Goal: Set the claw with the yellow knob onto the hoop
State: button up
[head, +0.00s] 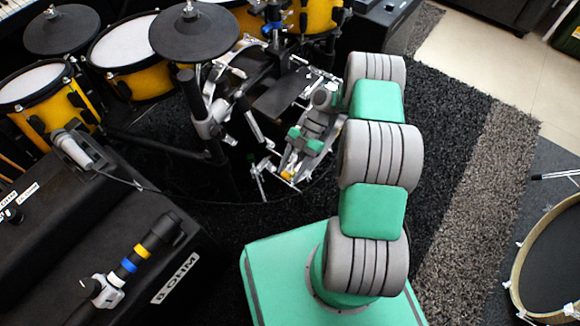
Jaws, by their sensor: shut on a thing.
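My gripper (289,173) is at the end of my arm, low among the stands and pedal hardware of the drum kit. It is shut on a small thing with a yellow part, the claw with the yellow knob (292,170). Most of the claw is hidden by the fingers and is too small to make out. A drum at the right edge has a pale wooden hoop (518,265), far from my gripper. The kit's dark bass drum is largely hidden behind hardware, and its hoop is not clear. I cannot tell which hoop is meant, or whether the claw touches anything.
A black cymbal pad (193,33) and its stand rise left of my gripper. Yellow drums with white mesh heads (125,44) stand at the upper left. Dark carpet (455,110) is clear on the right.

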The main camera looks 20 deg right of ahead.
jog(key=shift+o, duration=0.8)
jog(key=shift+w+a+r, duration=0.1)
jog(key=p+v, duration=0.3)
jog(key=v, duration=0.5)
